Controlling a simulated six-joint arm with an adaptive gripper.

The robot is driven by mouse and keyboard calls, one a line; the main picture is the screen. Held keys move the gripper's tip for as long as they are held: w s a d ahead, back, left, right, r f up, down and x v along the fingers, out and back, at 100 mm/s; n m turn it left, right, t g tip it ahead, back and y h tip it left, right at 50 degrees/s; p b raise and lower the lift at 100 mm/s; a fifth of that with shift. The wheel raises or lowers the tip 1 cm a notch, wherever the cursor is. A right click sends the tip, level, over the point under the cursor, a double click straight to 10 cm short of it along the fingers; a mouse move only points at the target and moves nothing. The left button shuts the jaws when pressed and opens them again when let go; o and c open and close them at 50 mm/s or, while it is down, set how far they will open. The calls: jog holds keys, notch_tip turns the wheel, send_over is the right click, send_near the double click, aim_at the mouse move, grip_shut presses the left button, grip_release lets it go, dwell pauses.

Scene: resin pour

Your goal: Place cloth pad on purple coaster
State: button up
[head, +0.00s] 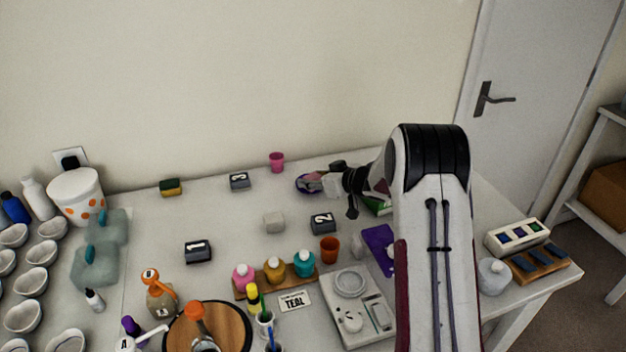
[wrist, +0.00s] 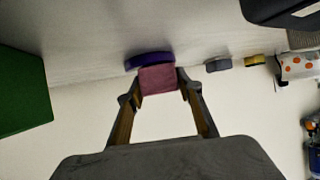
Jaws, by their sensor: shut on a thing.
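A mauve cloth pad (wrist: 158,78) is between the fingertips of my gripper (wrist: 159,91) in the wrist view, and the gripper is shut on it. The purple coaster (wrist: 147,60) shows just beyond the pad, partly covered by it. In the head view the round purple coaster (head: 299,185) lies towards the back of the table, with my gripper (head: 328,184) at its right side. The pinkish pad (head: 313,177) overlaps the coaster there. I cannot tell whether the pad touches the coaster or is held above it.
A pink cup (head: 277,162) and a dark block marked 3 (head: 239,181) stand left of the coaster. A green thing (head: 379,206) lies near my arm, and it shows large in the wrist view (wrist: 20,92). Block 2 (head: 322,223) and a pale cube (head: 274,222) stand nearer.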

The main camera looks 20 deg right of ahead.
jog(key=shift+f, duration=0.15)
jog(key=o, duration=1)
jog(key=shift+r, duration=0.2)
jog(key=shift+v, duration=6)
